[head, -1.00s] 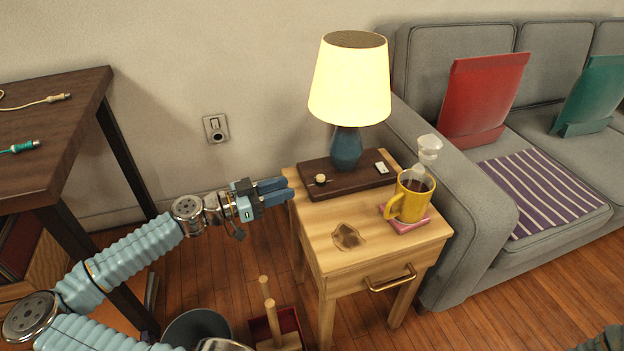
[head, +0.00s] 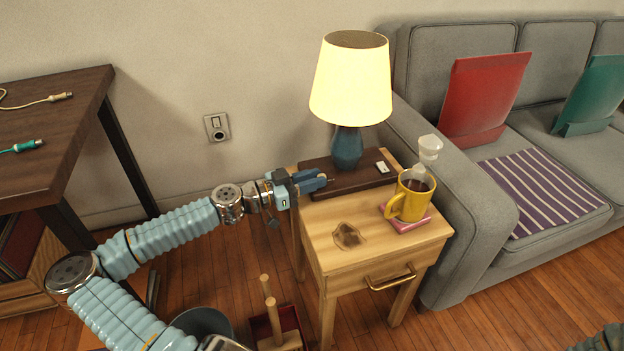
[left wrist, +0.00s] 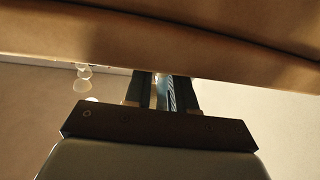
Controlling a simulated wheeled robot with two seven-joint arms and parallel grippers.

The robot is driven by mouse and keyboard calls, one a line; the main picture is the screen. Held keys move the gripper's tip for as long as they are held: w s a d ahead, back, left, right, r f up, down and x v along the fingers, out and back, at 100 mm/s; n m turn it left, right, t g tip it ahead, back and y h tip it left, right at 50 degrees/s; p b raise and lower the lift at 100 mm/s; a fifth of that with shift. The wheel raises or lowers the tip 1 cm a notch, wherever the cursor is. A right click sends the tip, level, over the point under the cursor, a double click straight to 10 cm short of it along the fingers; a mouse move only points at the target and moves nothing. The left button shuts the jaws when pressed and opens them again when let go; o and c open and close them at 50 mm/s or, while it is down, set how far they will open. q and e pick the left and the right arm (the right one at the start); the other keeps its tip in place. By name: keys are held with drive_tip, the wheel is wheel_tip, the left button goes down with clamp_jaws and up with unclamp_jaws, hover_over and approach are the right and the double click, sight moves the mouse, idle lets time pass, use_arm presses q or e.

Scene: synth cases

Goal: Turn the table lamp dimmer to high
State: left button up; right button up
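The table lamp (head: 350,80) is lit, with a cream shade and a blue body. It stands on a dark wooden base (head: 352,182) on the side table. A white switch (head: 382,167) shows at the base's right end. My left gripper (head: 327,179) is over the left part of this base, where a small round cream knob showed earlier; its fingers now hide the knob. The fingers look apart in the head view, and a gap shows between them in the left wrist view (left wrist: 160,92). I cannot tell whether they touch the knob. My right gripper is not in view.
A yellow mug (head: 408,200) with a dark drink stands on a pink coaster (head: 404,225) at the table's right. A grey sofa (head: 470,235) is close on the right; a dark desk (head: 50,120) is at left.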

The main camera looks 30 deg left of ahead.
use_arm(q)
clamp_jaws()
drive_tip(key=shift+w+a+f+m+g+h+b, duration=0.15)
drive_tip(key=shift+f+m+g+h+b, duration=0.05)
drive_tip(key=shift+m+g+h+b, duration=0.75)
drive_tip(key=g+h, duration=0.1)
drive_tip(key=m+g+h+b, duration=0.2)
drive_tip(key=shift+w+a+m, duration=0.2)
drive_tip(key=shift+w+m, duration=0.05)
drive_tip(key=shift+w+a+r+m+g+h+b, duration=0.15)
drive_tip(key=shift+m+g+h+b, duration=0.55)
drive_tip(key=shift+g, duration=0.45)
drive_tip(key=shift+w+r+m+g+h+b, duration=0.1)
drive_tip(key=shift+m+g+h+b, duration=0.35)
drive_tip(key=shift+m+g, duration=0.5)
